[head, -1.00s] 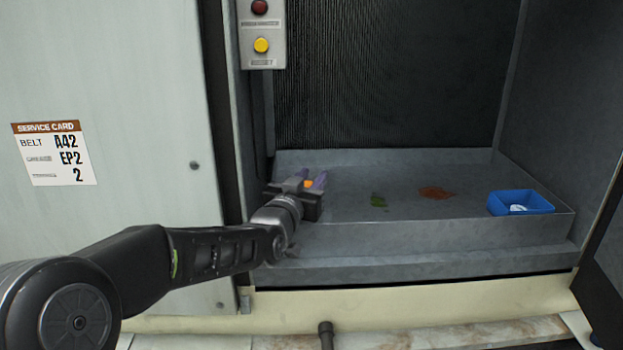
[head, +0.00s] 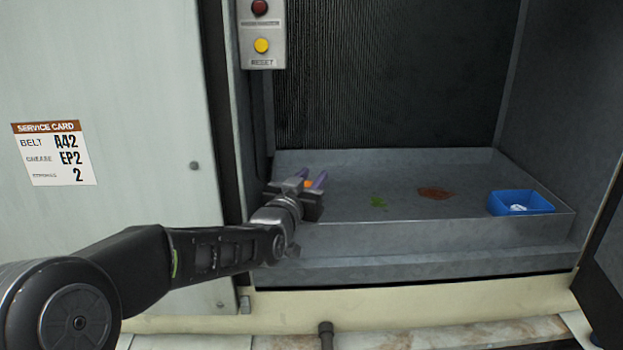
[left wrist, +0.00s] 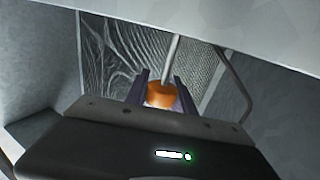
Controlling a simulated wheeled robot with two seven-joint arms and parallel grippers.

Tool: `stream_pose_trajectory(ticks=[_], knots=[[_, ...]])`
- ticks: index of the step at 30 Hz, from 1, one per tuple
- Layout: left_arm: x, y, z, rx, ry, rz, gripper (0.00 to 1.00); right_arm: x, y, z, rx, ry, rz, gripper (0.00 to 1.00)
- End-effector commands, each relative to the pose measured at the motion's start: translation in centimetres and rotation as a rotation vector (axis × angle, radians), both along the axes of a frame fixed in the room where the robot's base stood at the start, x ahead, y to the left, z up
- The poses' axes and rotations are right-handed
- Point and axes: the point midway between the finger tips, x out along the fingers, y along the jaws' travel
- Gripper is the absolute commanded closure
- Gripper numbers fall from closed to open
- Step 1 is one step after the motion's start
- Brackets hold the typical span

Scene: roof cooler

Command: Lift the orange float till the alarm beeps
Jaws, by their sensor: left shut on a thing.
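The orange float (left wrist: 160,94) sits between the two purple fingers of my left gripper (left wrist: 158,92) in the left wrist view. A thin grey rod rises from the float. In the head view, my left gripper (head: 311,183) is at the left end of the grey pan (head: 440,233), and a small part of the orange float (head: 308,184) shows between its fingers. The gripper is shut on the float. The red lamp (head: 259,7) on the control box above looks dark. My right gripper is not in view.
A yellow reset button (head: 261,45) is on the box. A blue tray (head: 520,203) with something white inside stands at the pan's right. Green (head: 378,201) and rust-brown (head: 436,193) patches lie on the pan floor. A cabinet panel with a service card (head: 54,153) stands left.

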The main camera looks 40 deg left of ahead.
Motion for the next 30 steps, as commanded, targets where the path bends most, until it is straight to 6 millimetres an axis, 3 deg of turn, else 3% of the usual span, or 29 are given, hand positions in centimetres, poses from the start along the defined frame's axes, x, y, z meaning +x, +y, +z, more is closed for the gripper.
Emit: stream_pose_trajectory(ticks=[5,11,18,19,26,30], knots=[[0.0,0.0,0.2,0.000,-0.001,0.000,1.00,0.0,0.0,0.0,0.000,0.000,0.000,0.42],[0.0,0.0,2.4,0.001,-0.003,0.000,1.00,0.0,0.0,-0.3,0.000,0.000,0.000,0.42],[0.0,0.0,2.5,0.000,-0.001,0.000,1.00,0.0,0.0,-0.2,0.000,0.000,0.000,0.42],[0.0,0.0,2.5,0.000,-0.001,0.000,0.68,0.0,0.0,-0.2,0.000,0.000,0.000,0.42],[0.0,0.0,2.4,0.000,-0.001,0.000,0.49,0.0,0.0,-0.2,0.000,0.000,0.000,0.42],[0.0,0.0,2.4,0.000,0.000,0.000,0.48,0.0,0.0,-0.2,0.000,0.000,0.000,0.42]])
